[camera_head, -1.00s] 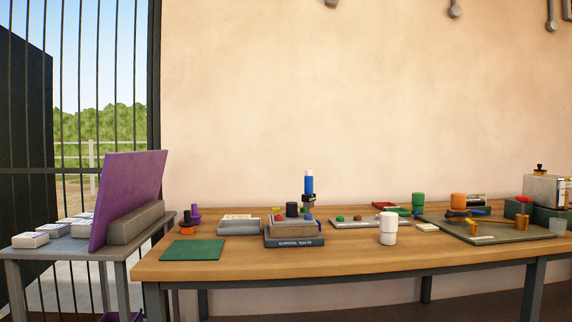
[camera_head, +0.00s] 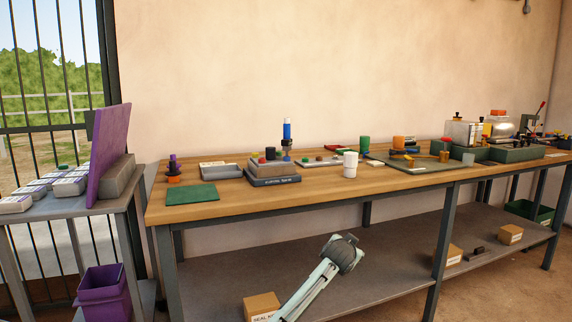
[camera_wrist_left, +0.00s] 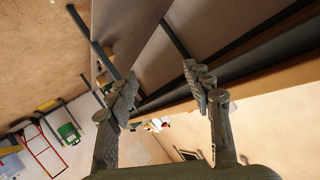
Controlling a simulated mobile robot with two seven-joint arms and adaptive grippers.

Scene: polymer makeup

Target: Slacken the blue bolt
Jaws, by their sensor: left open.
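A blue upright piece with a white top (camera_head: 287,132) stands on a dark holder near the back of the wooden bench, behind a small grey fixture block (camera_head: 270,167). At this size I cannot tell whether it is the blue bolt. My left gripper (camera_wrist_left: 160,75) shows in the left wrist view with its two fingers apart and nothing between them. It is in the air, away from the bench-top objects. In the head view, one of my arm links reaches up from the bottom in front of the lower shelf. My right gripper is not in view.
The wooden bench (camera_head: 235,210) carries a green mat (camera_head: 191,195), a white cylinder (camera_head: 350,165), a green cylinder (camera_head: 364,144) and a dark tray (camera_head: 425,168). A side table with a purple panel (camera_head: 109,155) stands left, above a purple bin (camera_head: 103,290). Boxes rest on the lower shelf.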

